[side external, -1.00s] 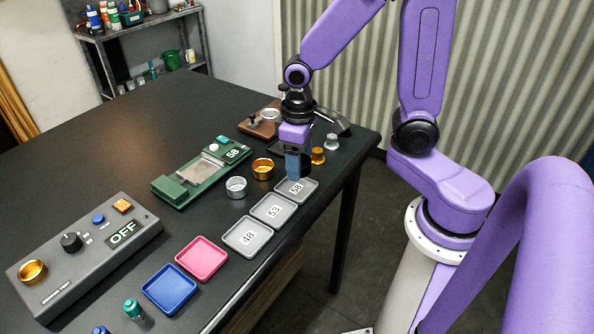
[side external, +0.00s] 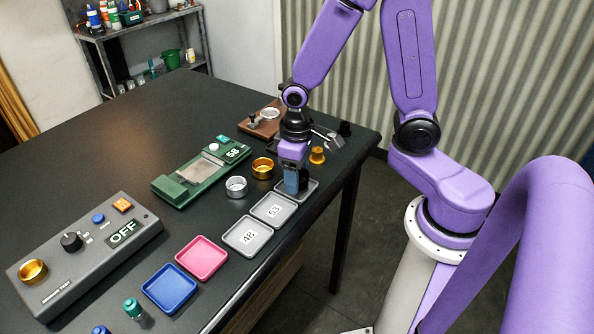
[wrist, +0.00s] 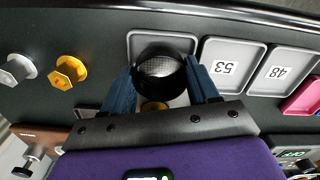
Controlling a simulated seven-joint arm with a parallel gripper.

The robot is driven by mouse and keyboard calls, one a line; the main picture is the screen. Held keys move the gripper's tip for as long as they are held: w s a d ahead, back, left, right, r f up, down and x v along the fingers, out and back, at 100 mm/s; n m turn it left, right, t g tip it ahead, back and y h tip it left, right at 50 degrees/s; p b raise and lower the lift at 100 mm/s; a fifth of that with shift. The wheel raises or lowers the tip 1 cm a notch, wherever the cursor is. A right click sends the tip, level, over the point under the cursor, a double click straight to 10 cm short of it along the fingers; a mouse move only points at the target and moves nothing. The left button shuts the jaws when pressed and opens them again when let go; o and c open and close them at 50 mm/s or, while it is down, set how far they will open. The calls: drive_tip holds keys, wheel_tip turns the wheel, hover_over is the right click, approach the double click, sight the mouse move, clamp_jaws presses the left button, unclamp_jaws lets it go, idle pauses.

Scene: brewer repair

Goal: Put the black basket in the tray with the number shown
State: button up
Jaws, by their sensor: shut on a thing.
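The black basket (wrist: 160,92) is a dark ring with a mesh bottom, held between the two blue fingers of my gripper (wrist: 163,78). In the side view my gripper (side external: 292,187) is low over the farthest grey tray (side external: 313,187), hiding its label and the basket. In the wrist view the basket overlaps this tray (wrist: 133,42); I cannot tell whether it touches the tray floor. Grey trays marked 53 (side external: 263,217) and 48 (side external: 236,245) lie beside it. The green scale (side external: 185,190) has a display (side external: 233,153) reading 58.
Pink (side external: 201,272) and blue (side external: 169,290) trays lie in the front. A grey control box (side external: 85,250) shows OFF. A gold knobbed piece (side external: 317,156) stands behind the trays.

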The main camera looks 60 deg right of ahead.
drive_tip(key=shift+f, duration=0.25)
drive_tip(key=o, duration=1.1)
wheel_tip(320, 180, up, 13)
drive_tip(key=s+n, duration=0.3)
drive_tip(key=s, duration=0.2)
drive_tip(key=s+a+f+n, duration=0.1)
drive_tip(key=s+n, duration=0.2)
drive_tip(key=s, duration=0.3)
drive_tip(key=s+f+n, duration=0.1)
drive_tip(key=s+n, duration=0.2)
drive_tip(key=s, duration=0.2)
drive_tip(key=shift+s+a+f+n, duration=0.2)
drive_tip(key=shift+a+n, duration=0.1)
drive_tip(key=shift+a, duration=0.1)
drive_tip(key=shift+w, duration=0.1)
